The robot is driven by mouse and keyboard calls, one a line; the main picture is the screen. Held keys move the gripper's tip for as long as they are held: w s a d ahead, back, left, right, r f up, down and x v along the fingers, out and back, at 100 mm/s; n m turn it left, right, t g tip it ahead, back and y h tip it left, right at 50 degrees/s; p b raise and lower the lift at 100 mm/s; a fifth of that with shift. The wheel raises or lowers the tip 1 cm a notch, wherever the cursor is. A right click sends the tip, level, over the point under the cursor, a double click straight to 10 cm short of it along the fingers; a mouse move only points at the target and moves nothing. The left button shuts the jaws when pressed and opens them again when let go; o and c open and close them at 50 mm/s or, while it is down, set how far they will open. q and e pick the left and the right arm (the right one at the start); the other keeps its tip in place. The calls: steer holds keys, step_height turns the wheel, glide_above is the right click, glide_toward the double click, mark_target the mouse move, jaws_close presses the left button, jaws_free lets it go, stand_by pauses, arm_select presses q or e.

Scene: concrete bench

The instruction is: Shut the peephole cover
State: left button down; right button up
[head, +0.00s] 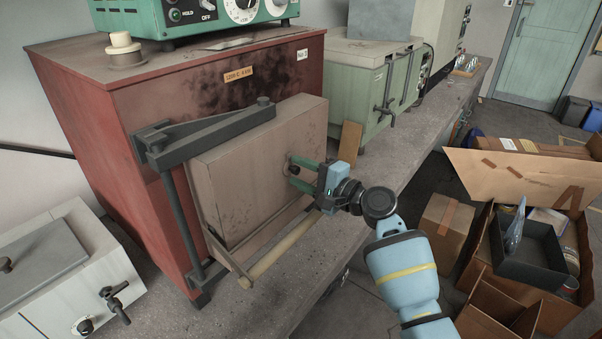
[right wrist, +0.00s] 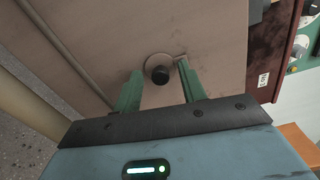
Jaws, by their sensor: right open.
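The peephole cover (right wrist: 152,60) is a small round metal piece with a black knob (right wrist: 160,75), on the outer face of the furnace's thick beige door (head: 235,190). Whether the cover uncovers a hole cannot be told. In the head view the cover (head: 294,167) is small and partly hidden by my right gripper (head: 291,174). The gripper's green fingers are open and point at the door, one on either side of the knob. In the right wrist view (right wrist: 161,72) a gap shows between each finger and the knob. My left gripper is not in view.
The red furnace (head: 110,120) stands on the concrete bench (head: 400,165). A pale wooden bar (head: 285,243) runs along the door's lower edge, below my gripper. A green box furnace (head: 355,90) stands behind to the right. Cardboard boxes (head: 520,175) lie at the right.

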steer(key=v, duration=0.7)
steer(key=shift+s+d, duration=0.2)
steer(key=shift+d, duration=0.05)
steer(key=shift+f, duration=0.1)
steer(key=s+d+f+n+h, duration=0.1)
steer(key=s+d+f+h, duration=0.25)
steer(key=f, duration=0.45)
steer(key=s+d+f+h, duration=0.2)
steer(key=s+f, duration=0.3)
steer(key=f, duration=0.3)
steer(key=s+d+f+n+h, duration=0.1)
steer(key=s+d+f+h, duration=0.1)
steer(key=s+f, duration=0.5)
steer(key=s+d+f+n+h, duration=0.2)
steer(key=s+d+f+n, duration=0.2)
steer(key=s, duration=0.8)
steer(key=s+d+f+n+g+h, duration=0.1)
steer(key=s+d+f+n+h, duration=0.2)
steer(key=s+f, duration=0.5)
steer(key=s+d+n, duration=0.1)
steer(key=s+n, duration=0.1)
steer(key=s, duration=0.2)
steer(key=shift+s+d, duration=0.2)
steer(key=shift+d, duration=0.05)
